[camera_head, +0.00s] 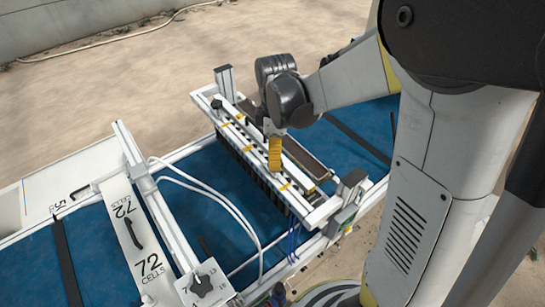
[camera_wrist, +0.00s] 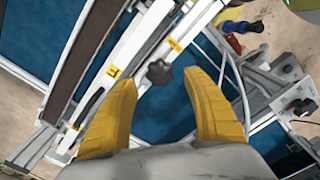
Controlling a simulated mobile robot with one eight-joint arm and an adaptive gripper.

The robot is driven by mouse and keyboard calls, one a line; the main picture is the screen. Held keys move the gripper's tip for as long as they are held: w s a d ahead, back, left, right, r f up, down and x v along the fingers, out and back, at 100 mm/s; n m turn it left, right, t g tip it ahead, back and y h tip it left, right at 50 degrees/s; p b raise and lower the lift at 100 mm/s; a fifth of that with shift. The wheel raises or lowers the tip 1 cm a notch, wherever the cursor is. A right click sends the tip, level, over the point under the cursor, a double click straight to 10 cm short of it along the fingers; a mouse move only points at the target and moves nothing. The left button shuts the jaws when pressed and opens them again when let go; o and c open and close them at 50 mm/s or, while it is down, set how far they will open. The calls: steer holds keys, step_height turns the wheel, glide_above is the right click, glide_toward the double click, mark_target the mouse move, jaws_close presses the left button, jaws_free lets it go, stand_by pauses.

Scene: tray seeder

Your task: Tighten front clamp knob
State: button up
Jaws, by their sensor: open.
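In the wrist view a dark lobed knob (camera_wrist: 159,72) stands by the white rail of the seeder bar. My gripper (camera_wrist: 162,80) is open, with one yellow finger on each side of the near part of the view. The knob shows between and slightly beyond the fingertips, and I see no contact. In the head view my gripper (camera_head: 275,153) hangs over the middle of the seeder bar (camera_head: 320,212), and its yellow finger hides part of the bar. A dark knob (camera_head: 217,104) sits at the bar's left end. I cannot tell whether both views show the same knob.
The bar spans a blue belt (camera_head: 85,245). A white frame rail (camera_head: 150,190) and 72-cell plates (camera_head: 125,225) lie to the left. A control box with a dial (camera_head: 201,285) stands at the front. Loose white cables (camera_head: 225,200) cross the belt between box and bar.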

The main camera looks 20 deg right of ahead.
steer(key=shift+f, duration=1.6)
steer(key=c, duration=1.2)
steer(key=shift+m+b, duration=0.3)
steer(key=shift+b, duration=0.05)
steer(key=m+b, duration=0.1)
steer(key=m, duration=0.3)
steer(key=m+b, duration=0.2)
steer(key=m, duration=0.2)
steer(key=shift+d, duration=0.1)
steer(key=m, duration=0.5)
steer(key=shift+b, duration=0.4)
steer(key=m, duration=0.4)
steer(key=shift+b, duration=0.35)
steer(key=shift+m, duration=0.3)
